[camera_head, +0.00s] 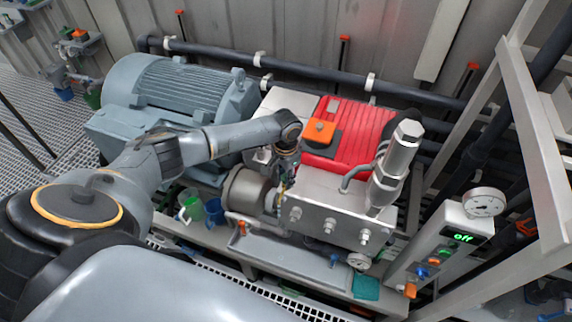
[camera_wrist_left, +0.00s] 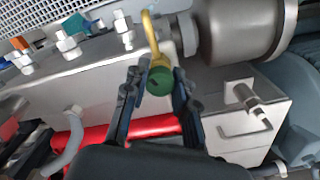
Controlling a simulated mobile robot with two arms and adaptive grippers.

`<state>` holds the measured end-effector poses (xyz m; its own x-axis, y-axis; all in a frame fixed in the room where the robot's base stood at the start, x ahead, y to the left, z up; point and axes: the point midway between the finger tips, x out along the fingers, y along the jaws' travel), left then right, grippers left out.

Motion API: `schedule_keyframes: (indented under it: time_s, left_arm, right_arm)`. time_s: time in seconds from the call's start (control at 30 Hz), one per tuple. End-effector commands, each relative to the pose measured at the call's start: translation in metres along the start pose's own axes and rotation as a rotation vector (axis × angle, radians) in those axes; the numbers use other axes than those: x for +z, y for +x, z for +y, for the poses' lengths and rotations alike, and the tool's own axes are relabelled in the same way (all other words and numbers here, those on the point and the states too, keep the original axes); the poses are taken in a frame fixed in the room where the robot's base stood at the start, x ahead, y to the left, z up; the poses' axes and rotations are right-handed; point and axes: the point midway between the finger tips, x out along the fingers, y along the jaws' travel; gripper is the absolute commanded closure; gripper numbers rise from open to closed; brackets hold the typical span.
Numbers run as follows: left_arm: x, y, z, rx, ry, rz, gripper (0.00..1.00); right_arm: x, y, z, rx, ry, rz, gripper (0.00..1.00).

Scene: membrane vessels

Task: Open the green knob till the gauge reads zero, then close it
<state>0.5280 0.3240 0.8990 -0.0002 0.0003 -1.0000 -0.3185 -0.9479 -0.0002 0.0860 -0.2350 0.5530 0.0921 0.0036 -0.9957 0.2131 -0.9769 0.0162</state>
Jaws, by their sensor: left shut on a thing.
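The green knob (camera_wrist_left: 159,80) sits at the end of a curved yellow pipe (camera_wrist_left: 151,30) in the left wrist view. My left gripper (camera_wrist_left: 158,82) has its fingers on both sides of the knob and is shut on it. In the head view my left gripper (camera_head: 285,172) points down at the left end of the pump block, and it hides the knob. A round white gauge (camera_head: 484,201) stands on the control box at the right. A smaller gauge (camera_head: 358,261) is low on the front of the pump. Neither reading is legible. My right gripper is not in view.
The pump's red cover (camera_head: 350,130) and the silver cylinder (camera_head: 397,155) stand right of my arm. A grey motor (camera_head: 175,90) is behind it. A green cup (camera_head: 188,207) and a blue cup (camera_head: 213,211) stand below.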

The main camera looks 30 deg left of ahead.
Motion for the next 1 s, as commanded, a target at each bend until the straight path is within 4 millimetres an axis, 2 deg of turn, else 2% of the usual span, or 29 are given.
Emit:
schedule_keyframes:
  time_s: [0.03, 0.2, 0.43, 0.63, 0.7, 0.93, 1.0]
  left_arm:
    - [0.001, -0.005, 0.001, 0.003, -0.048, -0.002, 1.00]
    - [0.001, -0.005, 0.001, 0.002, -0.245, -0.001, 1.00]
    - [0.000, -0.002, 0.001, 0.001, -0.370, 0.000, 1.00]
    - [0.000, -0.005, 0.002, 0.003, -0.578, -0.001, 1.00]
    - [0.001, 0.001, 0.001, 0.003, -0.673, -0.001, 1.00]
    - [0.000, 0.000, 0.001, 0.002, -0.840, 0.001, 1.00]
    - [0.000, 0.001, 0.001, 0.003, -0.938, -0.001, 1.00]
  right_arm:
    - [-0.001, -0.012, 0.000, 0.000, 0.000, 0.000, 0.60]
    - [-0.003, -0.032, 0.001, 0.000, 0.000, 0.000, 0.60]
    - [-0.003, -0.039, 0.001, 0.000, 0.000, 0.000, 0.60]
    - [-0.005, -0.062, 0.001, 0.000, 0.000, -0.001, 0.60]
    - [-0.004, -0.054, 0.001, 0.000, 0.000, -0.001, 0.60]
    - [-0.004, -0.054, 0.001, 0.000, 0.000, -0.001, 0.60]
    - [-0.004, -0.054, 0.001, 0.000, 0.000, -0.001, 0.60]
